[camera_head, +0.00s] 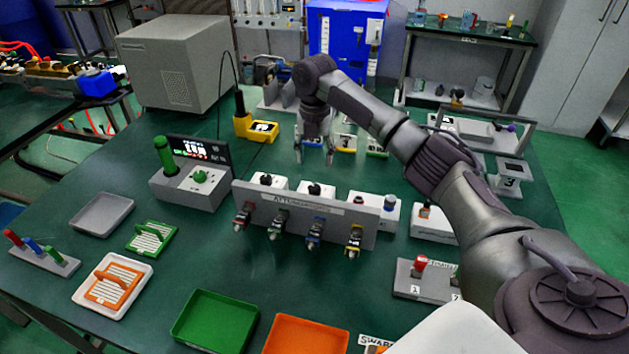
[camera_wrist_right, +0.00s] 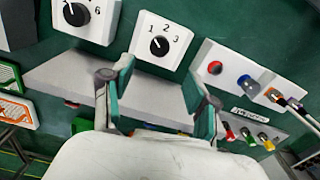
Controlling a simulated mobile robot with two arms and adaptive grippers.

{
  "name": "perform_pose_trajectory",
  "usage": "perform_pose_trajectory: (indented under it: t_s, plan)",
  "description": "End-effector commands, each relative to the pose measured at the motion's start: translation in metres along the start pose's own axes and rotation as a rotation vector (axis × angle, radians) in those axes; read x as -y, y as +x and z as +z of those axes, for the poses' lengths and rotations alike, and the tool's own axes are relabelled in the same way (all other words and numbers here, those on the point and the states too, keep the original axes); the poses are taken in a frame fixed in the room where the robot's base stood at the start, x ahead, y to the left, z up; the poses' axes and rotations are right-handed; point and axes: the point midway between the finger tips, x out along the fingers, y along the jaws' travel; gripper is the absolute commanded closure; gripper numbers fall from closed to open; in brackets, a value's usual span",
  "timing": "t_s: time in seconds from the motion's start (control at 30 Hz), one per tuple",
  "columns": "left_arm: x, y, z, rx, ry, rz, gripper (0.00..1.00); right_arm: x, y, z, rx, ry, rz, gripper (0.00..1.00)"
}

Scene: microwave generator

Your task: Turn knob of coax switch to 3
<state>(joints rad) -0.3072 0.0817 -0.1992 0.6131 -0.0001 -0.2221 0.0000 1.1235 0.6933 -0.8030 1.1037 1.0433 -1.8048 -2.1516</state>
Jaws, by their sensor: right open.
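The coax switch is a white box with a black knob (camera_wrist_right: 160,45) and the numbers 1, 2 and 3 printed around it. The knob's white mark points up-left, towards 1. In the head view this knob (camera_head: 315,190) shows just behind the grey attenuator rack, which partly hides its box. My right gripper (camera_head: 316,150) is open and empty, pointing down above the table behind the switch. In the right wrist view its fingers (camera_wrist_right: 158,92) stand apart, below the knob in the picture, and do not touch it. My left gripper is not in view.
Another white knob box (camera_wrist_right: 80,16), with a 6 visible, stands left of the switch. A box with red and blue parts (camera_wrist_right: 242,77) stands to the right. The attenuator rack (camera_head: 300,207) with several connectors is in front. A yellow device (camera_head: 258,128) lies behind left.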

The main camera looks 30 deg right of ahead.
Motion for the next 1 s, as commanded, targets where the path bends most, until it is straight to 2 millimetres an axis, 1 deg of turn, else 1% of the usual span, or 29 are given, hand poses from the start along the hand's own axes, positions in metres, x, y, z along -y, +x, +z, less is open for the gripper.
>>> perform_pose_trajectory:
  t_s: [0.03,0.2,0.3,0.43,0.6,0.87,0.9,0.97,1.0]
  plan:
    - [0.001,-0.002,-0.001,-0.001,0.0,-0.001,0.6,0.001,0.013,-0.001,-0.004,0.0,-0.005,0.41]
    - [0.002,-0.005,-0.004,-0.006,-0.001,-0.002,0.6,0.001,0.049,-0.001,-0.004,0.001,-0.004,0.41]
    - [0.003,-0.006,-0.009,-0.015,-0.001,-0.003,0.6,0.0,0.067,-0.001,-0.003,0.0,-0.003,0.41]
    - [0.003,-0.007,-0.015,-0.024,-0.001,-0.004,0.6,0.0,0.084,-0.001,-0.002,0.001,-0.001,0.41]
    - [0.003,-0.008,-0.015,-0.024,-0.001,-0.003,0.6,0.0,0.096,-0.001,-0.001,0.0,-0.001,0.41]
    - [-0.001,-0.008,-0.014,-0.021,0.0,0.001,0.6,0.0,0.097,-0.001,0.0,0.0,-0.001,0.41]
    - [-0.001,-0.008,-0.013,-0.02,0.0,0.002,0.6,0.0,0.097,-0.001,0.0,0.0,-0.001,0.43]
    - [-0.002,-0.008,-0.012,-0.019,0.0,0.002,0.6,0.0,0.097,-0.001,0.0,0.0,0.0,0.53]
    - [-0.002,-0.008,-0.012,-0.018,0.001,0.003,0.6,0.0,0.097,-0.001,0.0,0.0,0.0,0.59]
